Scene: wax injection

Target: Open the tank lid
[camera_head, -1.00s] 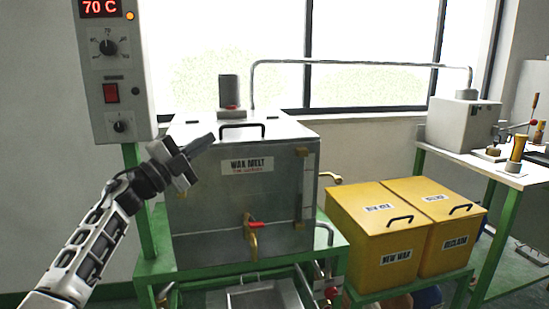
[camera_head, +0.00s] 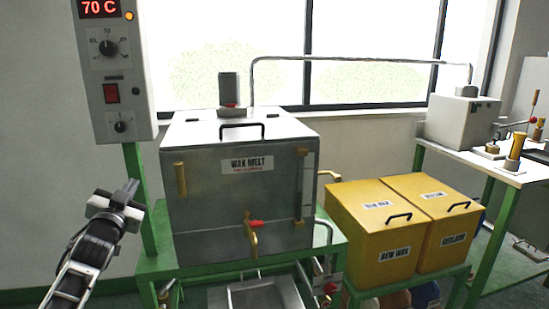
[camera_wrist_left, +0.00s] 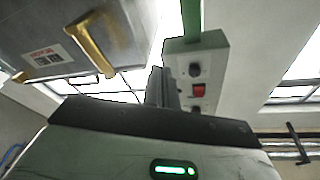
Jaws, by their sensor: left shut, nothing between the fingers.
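The wax melt tank (camera_head: 215,205) is a grey metal box on a green stand in the head view. Its lid (camera_head: 190,128) is flat on top and down, with a black handle (camera_head: 242,125) near the front edge. My left gripper (camera_head: 131,186) is shut and empty, left of the tank, below lid height and apart from it. In the left wrist view, the tank (camera_wrist_left: 110,30) shows at upper left with a brass handle (camera_wrist_left: 88,45), and the gripper fingers (camera_wrist_left: 158,85) point up past it. My right gripper is not in view.
The control box (camera_head: 125,75) reading 70 C stands at the left on a green post, and it also shows in the left wrist view (camera_wrist_left: 210,60). A brass tap (camera_head: 251,238) sticks out of the tank front. Yellow wax bins (camera_head: 365,235) stand at the right. A pipe (camera_head: 350,58) runs above.

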